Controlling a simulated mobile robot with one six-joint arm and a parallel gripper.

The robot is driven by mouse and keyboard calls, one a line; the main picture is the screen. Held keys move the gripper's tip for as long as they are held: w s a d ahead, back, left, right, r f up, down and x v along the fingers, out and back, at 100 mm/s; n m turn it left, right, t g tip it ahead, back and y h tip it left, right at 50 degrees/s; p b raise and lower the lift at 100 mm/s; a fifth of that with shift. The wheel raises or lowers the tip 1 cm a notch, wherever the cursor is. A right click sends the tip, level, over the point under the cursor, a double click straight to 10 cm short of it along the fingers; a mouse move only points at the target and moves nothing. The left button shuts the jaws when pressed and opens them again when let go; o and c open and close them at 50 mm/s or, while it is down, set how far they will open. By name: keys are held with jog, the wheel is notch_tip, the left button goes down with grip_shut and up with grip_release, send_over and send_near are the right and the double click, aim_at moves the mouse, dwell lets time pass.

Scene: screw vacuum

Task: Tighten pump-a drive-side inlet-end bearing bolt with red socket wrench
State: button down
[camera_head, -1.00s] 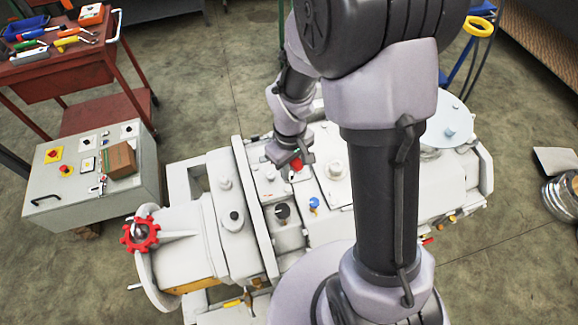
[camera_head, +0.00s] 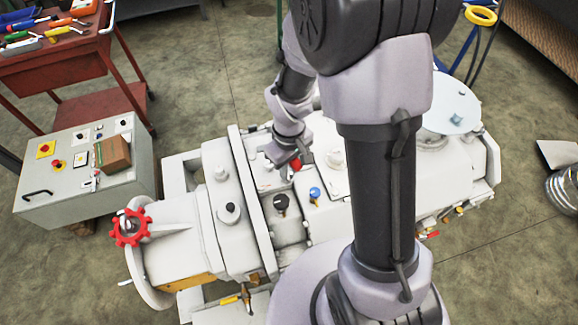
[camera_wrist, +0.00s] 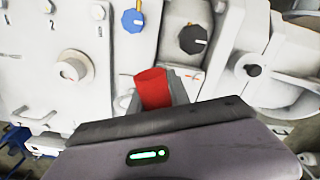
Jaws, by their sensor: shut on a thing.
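My gripper (camera_head: 290,168) is over the top of the pale grey pump (camera_head: 265,185) in the head view. It is shut on the red socket wrench (camera_wrist: 153,89), whose red part shows between the jaws in the wrist view. A bit of red also shows at the gripper in the head view (camera_head: 296,163). The wrench's working end is hidden, so I cannot tell whether it is on a bolt. The bearing bolt itself cannot be made out. A blue knob (camera_wrist: 133,20) and a black knob (camera_wrist: 193,39) are on the pump face beyond the wrench.
A red handwheel (camera_head: 131,227) sticks out at the pump's left end. A grey control box (camera_head: 60,200) with a cardboard box (camera_head: 113,153) on it stands to the left. A red tool cart (camera_head: 60,73) is at upper left. The floor between is clear.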

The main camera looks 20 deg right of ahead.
jog(key=shift+f+b, duration=0.65)
dwell(0.8)
jog(key=shift+f+m+b, duration=0.15)
jog(key=shift+m+b, duration=0.35)
jog(key=shift+m, duration=0.2)
jog(key=m+b, duration=0.1)
jog(key=m, duration=0.1)
jog(key=m+b, duration=0.1)
jog(key=m, duration=0.2)
jog(key=shift+s+a, duration=0.1)
jog(key=shift+a, duration=0.1)
jog(key=m+b, duration=0.2)
jog(key=m, duration=0.3)
jog(key=shift+a+f+m, duration=0.1)
jog(key=shift+a+m, duration=0.05)
jog(key=shift+m, duration=0.15)
jog(key=shift+n, duration=0.7)
notch_tip(320, 180, up, 6)
jog(key=p, duration=0.4)
jog(key=shift+f, duration=0.35)
